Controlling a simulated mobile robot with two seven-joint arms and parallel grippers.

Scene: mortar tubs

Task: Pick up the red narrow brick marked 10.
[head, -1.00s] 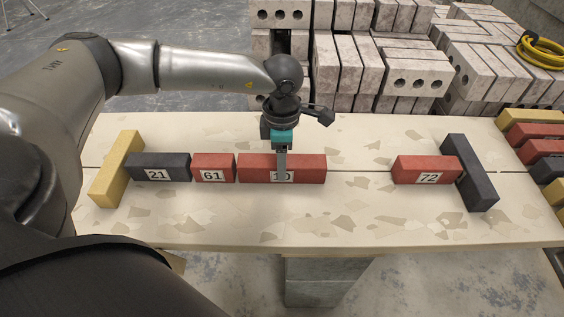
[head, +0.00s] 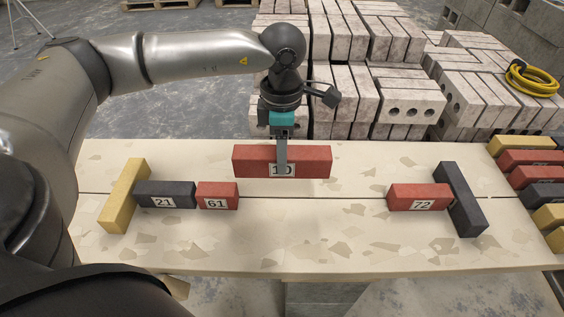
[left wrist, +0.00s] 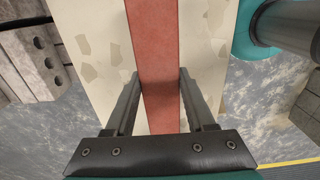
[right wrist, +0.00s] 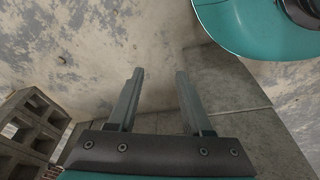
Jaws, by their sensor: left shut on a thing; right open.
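The red narrow brick marked 10 (head: 308,161) is held level above the table, its number label partly hidden by a finger. My left gripper (head: 282,165) is shut on it near its middle. In the left wrist view the red brick (left wrist: 157,60) runs between the two fingers (left wrist: 160,85). My right gripper (right wrist: 158,85) shows only in its own wrist view, open and empty, with concrete floor and a grey block below it.
On the pale table (head: 300,235) stand a yellow brick (head: 123,195), dark brick 21 (head: 165,194), red brick 61 (head: 217,195), red brick 72 (head: 418,197) and a dark brick (head: 461,198). The gap between 61 and 72 is clear. More bricks (head: 530,175) lie at right.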

